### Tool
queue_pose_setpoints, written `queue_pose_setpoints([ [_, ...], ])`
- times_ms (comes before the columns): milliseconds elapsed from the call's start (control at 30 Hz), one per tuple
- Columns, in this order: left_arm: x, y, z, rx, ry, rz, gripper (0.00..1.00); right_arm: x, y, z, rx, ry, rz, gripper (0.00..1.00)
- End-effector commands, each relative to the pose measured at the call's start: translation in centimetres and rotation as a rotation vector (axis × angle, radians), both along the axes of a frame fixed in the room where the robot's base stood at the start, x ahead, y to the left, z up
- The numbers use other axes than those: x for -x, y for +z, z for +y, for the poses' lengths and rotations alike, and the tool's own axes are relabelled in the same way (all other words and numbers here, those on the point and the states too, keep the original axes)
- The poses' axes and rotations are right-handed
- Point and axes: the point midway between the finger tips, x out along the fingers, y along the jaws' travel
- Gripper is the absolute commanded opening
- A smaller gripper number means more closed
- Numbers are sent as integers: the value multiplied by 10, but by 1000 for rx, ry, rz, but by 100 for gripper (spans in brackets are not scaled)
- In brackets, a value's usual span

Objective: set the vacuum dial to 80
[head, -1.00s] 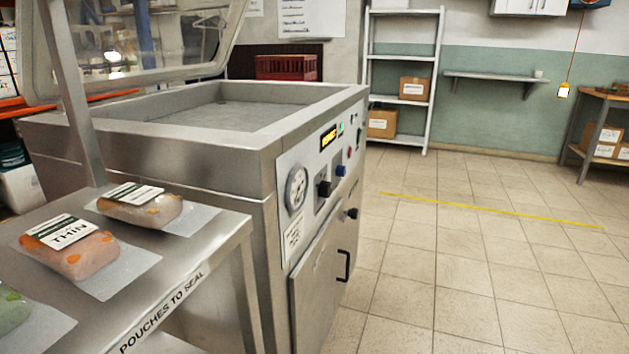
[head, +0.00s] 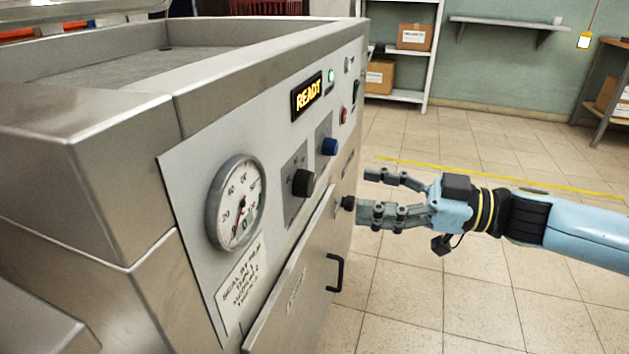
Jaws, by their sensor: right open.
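The steel vacuum machine's front panel (head: 270,165) fills the middle of the head view. A black knob (head: 303,183) sits on a grey plate, with markings too small to read. A blue knob (head: 329,146) is above and to its right. A round white gauge (head: 236,203) is left of the black knob, with its needle near the low end. A lit display (head: 307,96) reads READY. My right gripper (head: 365,194) is open and empty, right of the panel, its fingers pointing left toward it. It appears apart from both knobs. My left gripper is out of view.
A paper label (head: 241,287) is under the gauge. A steel door with a black handle (head: 335,273) is below the panel. Another black knob (head: 348,202) is beside my lower finger. Shelves with boxes (head: 414,37) stand behind. The tiled floor (head: 450,300) at right is clear.

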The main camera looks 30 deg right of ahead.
Motion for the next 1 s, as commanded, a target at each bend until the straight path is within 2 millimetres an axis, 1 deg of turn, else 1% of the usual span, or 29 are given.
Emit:
queue_pose_setpoints([
  [33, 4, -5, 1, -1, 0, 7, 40, -8, -1, 7, -3, -3, -5, 64],
  [167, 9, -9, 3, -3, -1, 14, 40, -27, 0, 26, -5, -4, -6, 64],
  [300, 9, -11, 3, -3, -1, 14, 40, -46, 0, 44, -4, -4, -5, 64],
  [400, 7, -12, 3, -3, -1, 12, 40, -55, 0, 53, -3, -4, -3, 64],
  [567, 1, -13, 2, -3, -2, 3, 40, -64, 0, 61, -1, -5, -2, 64],
  [833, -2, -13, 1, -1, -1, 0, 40, -65, 0, 63, 0, -4, -1, 64],
  [867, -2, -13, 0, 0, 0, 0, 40, -65, 0, 63, 0, -4, -1, 61],
  [1000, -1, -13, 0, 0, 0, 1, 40, -64, 0, 63, 0, -4, -1, 43],
])
